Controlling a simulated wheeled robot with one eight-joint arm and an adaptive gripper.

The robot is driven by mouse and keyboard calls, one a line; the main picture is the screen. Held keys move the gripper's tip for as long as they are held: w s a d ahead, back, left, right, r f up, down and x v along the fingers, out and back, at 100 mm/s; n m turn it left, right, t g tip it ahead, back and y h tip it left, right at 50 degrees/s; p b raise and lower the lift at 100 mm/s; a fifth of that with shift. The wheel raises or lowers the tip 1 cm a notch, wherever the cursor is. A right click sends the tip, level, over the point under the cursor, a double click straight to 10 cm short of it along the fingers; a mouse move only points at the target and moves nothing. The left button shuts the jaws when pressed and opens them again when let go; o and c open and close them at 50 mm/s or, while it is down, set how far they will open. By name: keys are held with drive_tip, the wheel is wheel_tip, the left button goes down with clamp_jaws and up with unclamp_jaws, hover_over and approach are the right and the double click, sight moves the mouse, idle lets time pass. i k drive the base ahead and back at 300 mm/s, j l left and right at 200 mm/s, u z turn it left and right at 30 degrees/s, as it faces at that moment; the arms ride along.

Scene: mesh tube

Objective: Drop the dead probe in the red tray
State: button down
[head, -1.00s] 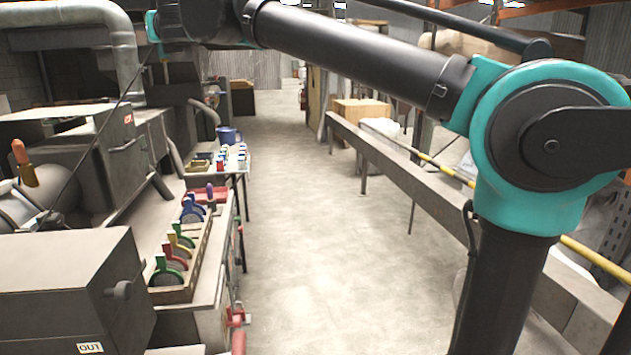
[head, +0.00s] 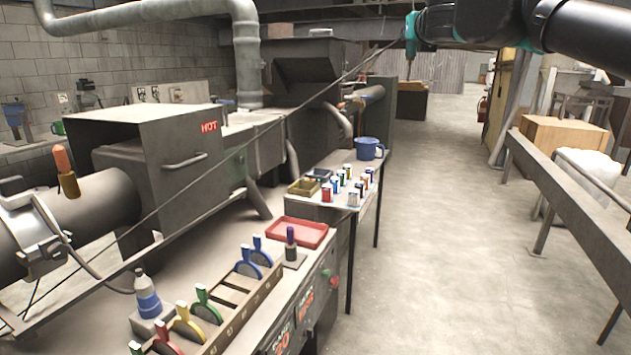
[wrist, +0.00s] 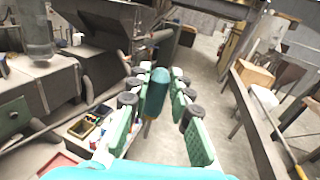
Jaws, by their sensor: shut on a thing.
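My gripper (wrist: 160,82) is shut on a teal, rounded probe handle (wrist: 156,95), which sits between its green pads in the wrist view. A thin tip shows below the handle. In the head view a teal piece with a thin point, apparently the probe (head: 411,36), hangs under my arm at the top, right of centre. The tray's red corner also shows at the lower left of the wrist view (wrist: 58,165). The gripper is apart from the tray.
A dark cable (head: 245,142) runs slantwise across the head view. A dark upright tool (head: 290,243) stands by the tray, near a rack (head: 230,305) of coloured gauges.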

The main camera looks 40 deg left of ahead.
sight(306, 231)
drive_tip(key=i+l+u, duration=0.1)
drive_tip(key=i+u, duration=0.3)
drive_tip(key=i+l+u, duration=0.2)
drive_tip(key=i+u, duration=0.2)
drive_tip(key=i+l+u, duration=0.65)
drive_tip(key=l+u, duration=0.15)
drive_tip(key=i+l+u, duration=0.2)
drive_tip(key=l+u, duration=0.2)
